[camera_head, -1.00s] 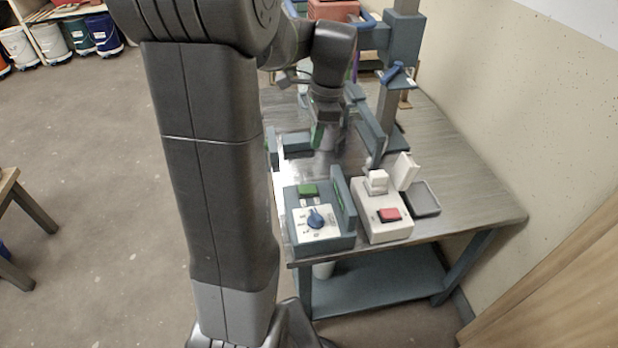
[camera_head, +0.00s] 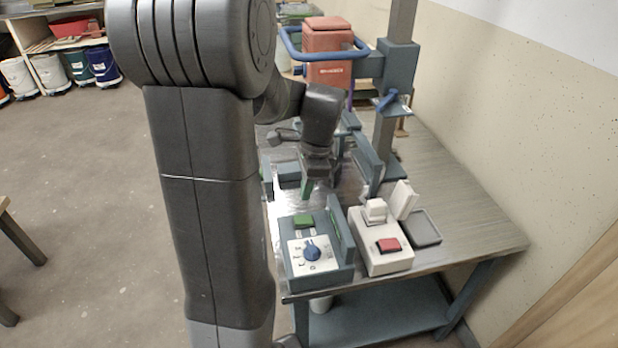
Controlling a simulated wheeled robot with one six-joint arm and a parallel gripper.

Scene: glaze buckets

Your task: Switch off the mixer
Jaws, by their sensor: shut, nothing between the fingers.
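The mixer has a red motor head (camera_head: 327,62) with a blue handle bar on a grey column (camera_head: 390,120). In front of it on the table is a grey control box (camera_head: 318,280) with a blue knob (camera_head: 312,253) on a white dial plate and a green button (camera_head: 303,221). To its right is a pale box (camera_head: 366,243) with a red button (camera_head: 388,246) and a raised white cover (camera_head: 405,200). My gripper (camera_head: 306,190) is shut and empty, pointing down just behind the green button and apart from it. My arm partly covers the mixer's lower part.
An upright grey plate (camera_head: 341,232) stands along the control box's right side. A dark shallow tray (camera_head: 421,228) lies right of the pale box. The table (camera_head: 465,215) is bare at right, against the wall. Several buckets (camera_head: 70,68) stand at far left.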

